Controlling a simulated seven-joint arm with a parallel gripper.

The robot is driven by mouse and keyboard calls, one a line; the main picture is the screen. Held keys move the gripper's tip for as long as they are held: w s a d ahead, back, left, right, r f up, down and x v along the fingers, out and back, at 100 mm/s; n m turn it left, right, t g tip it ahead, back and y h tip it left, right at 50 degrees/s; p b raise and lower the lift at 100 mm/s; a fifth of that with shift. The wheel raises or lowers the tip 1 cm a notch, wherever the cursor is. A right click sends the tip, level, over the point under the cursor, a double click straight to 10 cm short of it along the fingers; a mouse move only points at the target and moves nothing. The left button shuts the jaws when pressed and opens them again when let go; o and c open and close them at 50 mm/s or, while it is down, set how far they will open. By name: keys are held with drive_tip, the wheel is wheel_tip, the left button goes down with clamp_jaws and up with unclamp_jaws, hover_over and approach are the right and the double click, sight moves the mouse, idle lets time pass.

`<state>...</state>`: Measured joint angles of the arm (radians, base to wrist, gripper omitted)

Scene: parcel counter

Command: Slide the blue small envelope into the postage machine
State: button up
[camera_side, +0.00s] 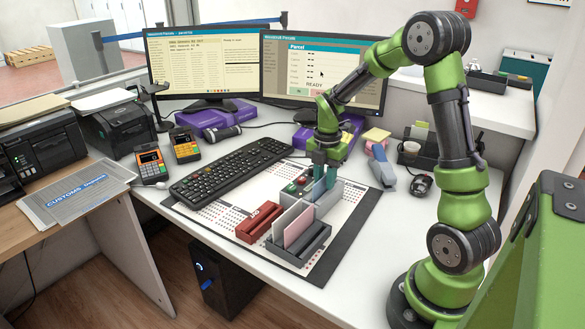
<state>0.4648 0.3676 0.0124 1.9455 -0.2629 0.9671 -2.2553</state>
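The postage machine (325,204) is a grey block with red and green buttons on its left part, standing on the printed mat. The blue small envelope (319,190) stands upright at the top of the machine. Its lower edge is hidden, so I cannot tell how deep it sits in the slot. My gripper (326,174) points down right over the machine, its fingers at the envelope's upper part. It appears shut on the envelope, though the fingertips are small and partly hidden.
A grey rack (312,250) with pink and white envelopes (298,226) stands in front of the machine, beside a red block (259,222). A black keyboard (228,171) lies left of the mat (345,225). A blue-grey handheld tool (382,174) lies to the right.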

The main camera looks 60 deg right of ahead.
drive_tip(key=shift+o, duration=0.6)
wheel_tip(320, 180, up, 17)
idle(0.4)
